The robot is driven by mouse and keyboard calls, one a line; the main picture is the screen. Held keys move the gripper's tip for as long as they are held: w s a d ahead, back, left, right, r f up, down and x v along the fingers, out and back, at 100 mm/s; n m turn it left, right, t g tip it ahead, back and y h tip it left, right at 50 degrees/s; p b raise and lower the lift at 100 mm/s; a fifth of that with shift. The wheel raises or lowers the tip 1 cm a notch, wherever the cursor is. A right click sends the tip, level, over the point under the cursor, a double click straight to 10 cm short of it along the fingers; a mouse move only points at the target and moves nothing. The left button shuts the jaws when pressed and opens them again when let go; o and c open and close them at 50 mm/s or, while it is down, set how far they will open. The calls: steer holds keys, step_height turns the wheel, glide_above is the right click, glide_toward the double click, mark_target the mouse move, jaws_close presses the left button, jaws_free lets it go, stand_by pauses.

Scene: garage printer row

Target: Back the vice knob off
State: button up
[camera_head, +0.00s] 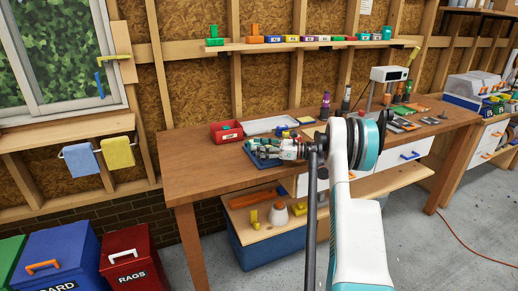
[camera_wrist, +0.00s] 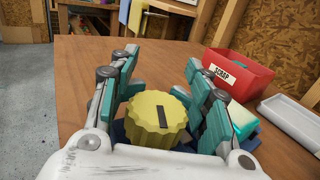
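The vice knob (camera_wrist: 157,117) is a yellow, ridged round cap with a dark slot mark on its face. It shows in the wrist view, low and central between my gripper's two fingers. My gripper (camera_wrist: 160,95) is open, with teal-padded fingers on either side of the knob. A gap shows at the left finger; the right finger is close, and I cannot tell if it touches. A dark blue body (camera_wrist: 118,132) shows partly behind the knob. In the head view my gripper (camera_head: 268,148) is over the blue vice area on the workbench, and the knob is hidden there.
A red SCRAP bin (camera_wrist: 236,75) stands behind and right of the knob, with a pale tray (camera_wrist: 291,120) beside it. The wooden workbench (camera_head: 200,172) is clear at its left end. Several tools and a small printer (camera_head: 389,74) stand further right.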

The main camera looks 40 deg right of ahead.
steer(key=v, duration=1.2)
steer(key=shift+a, duration=0.1)
